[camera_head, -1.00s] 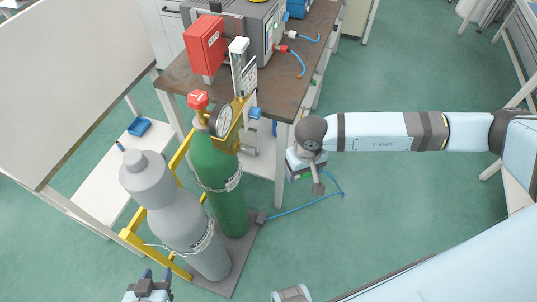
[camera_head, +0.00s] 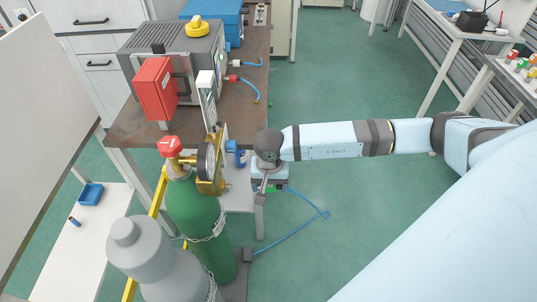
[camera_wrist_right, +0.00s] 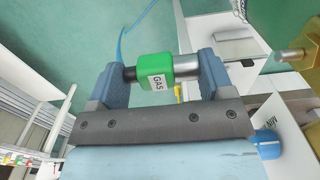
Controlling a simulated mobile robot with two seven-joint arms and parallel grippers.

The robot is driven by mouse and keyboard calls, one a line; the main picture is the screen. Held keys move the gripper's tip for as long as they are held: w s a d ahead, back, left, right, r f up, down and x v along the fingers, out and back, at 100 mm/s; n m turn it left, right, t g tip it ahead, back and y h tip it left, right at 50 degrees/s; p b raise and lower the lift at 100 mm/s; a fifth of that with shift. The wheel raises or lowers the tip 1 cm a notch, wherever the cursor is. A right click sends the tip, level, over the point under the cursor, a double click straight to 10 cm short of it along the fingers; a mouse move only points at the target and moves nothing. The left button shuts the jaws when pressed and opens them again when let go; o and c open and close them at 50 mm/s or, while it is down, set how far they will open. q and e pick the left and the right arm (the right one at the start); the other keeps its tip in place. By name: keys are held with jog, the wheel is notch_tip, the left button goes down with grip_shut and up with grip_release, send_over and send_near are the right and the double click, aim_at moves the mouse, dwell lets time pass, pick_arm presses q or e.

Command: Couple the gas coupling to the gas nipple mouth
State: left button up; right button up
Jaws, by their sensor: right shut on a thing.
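My right gripper (camera_wrist_right: 163,75) is shut on the green gas coupling (camera_wrist_right: 155,70), labelled GAS. The coupling lies crosswise between the two fingers, its silver end toward the right finger. In the head view the right gripper (camera_head: 264,190) is just right of the regulator, and only a bit of green shows at it. The silver gas nipple mouth (camera_wrist_right: 288,55) sticks out of a brass body (camera_wrist_right: 307,58) at the right of the wrist view. It points toward the coupling, with a clear gap between them. The nipple mouth cannot be made out in the head view. My left gripper is out of view.
The green cylinder (camera_head: 190,203) carries a brass regulator with a gauge (camera_head: 207,162) and red cap. A grey cylinder (camera_head: 135,255) stands beside it. A blue hose (camera_head: 295,233) runs along the floor. The brown bench (camera_head: 245,112) is behind. Open floor lies to the right.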

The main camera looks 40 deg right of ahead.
jog(key=shift+f+b, duration=0.1)
jog(key=shift+b, duration=0.3)
jog(key=shift+w+a, duration=0.15)
jog(key=shift+a, duration=0.05)
jog(key=w+a+b, duration=0.1)
jog(key=a, duration=0.1)
jog(key=w+a+b, duration=0.2)
jog(key=shift+w+a, duration=0.15)
jog(key=shift+a, duration=0.05)
dwell(0.3)
jog(key=shift+a, duration=0.15)
